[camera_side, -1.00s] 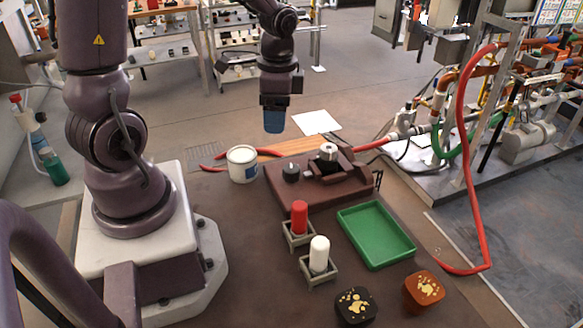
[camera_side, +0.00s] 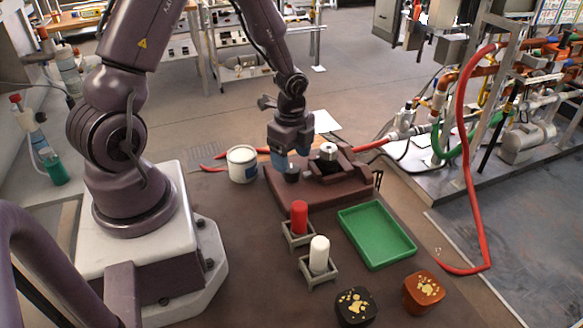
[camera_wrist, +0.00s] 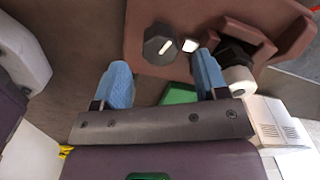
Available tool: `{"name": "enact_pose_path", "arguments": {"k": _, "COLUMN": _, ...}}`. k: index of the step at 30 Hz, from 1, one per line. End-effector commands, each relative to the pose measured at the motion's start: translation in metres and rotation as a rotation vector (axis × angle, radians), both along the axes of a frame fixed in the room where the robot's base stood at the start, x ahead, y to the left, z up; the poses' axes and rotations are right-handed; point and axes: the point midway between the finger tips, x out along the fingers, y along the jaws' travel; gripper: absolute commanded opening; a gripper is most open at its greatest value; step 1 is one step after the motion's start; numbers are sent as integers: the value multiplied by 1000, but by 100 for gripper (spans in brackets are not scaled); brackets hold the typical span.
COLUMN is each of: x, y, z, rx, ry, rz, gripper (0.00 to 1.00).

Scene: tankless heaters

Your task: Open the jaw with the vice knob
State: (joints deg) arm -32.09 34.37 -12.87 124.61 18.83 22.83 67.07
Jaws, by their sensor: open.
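The vice (camera_side: 330,190) is a brown block on the bench with a raised jaw part at its right. A metal cylinder (camera_side: 328,151) sits at the jaw; it also shows in the wrist view (camera_wrist: 238,78). The dark round vice knob (camera_side: 292,174) stands on the left part of the block. In the wrist view the knob (camera_wrist: 159,44) has a pale pointer mark beside it. My gripper (camera_side: 288,160) has blue fingers, is open and empty, and is close above the knob. In the wrist view the knob appears beyond and between the fingertips (camera_wrist: 162,72), with no contact visible.
A white can (camera_side: 242,164) stands left of the vice. Red and white cylinders (camera_side: 300,217) (camera_side: 319,254) stand in holders in front.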

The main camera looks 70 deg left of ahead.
Motion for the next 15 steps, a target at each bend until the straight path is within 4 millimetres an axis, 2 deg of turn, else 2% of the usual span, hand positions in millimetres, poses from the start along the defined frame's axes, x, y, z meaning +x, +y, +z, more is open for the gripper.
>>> {"name": "enact_pose_path", "arguments": {"k": 3, "x": -1, "y": -1, "z": -20, "rx": -1, "ry": 4, "rz": 0, "gripper": 67}}
{"name": "enact_pose_path", "arguments": {"k": 6, "x": 0, "y": 0, "z": -31, "rx": -1, "ry": 3, "rz": 1, "gripper": 67}}
{"name": "enact_pose_path", "arguments": {"k": 15, "x": 0, "y": 0, "z": -39, "rx": 1, "ry": 0, "rz": 1, "gripper": 67}}
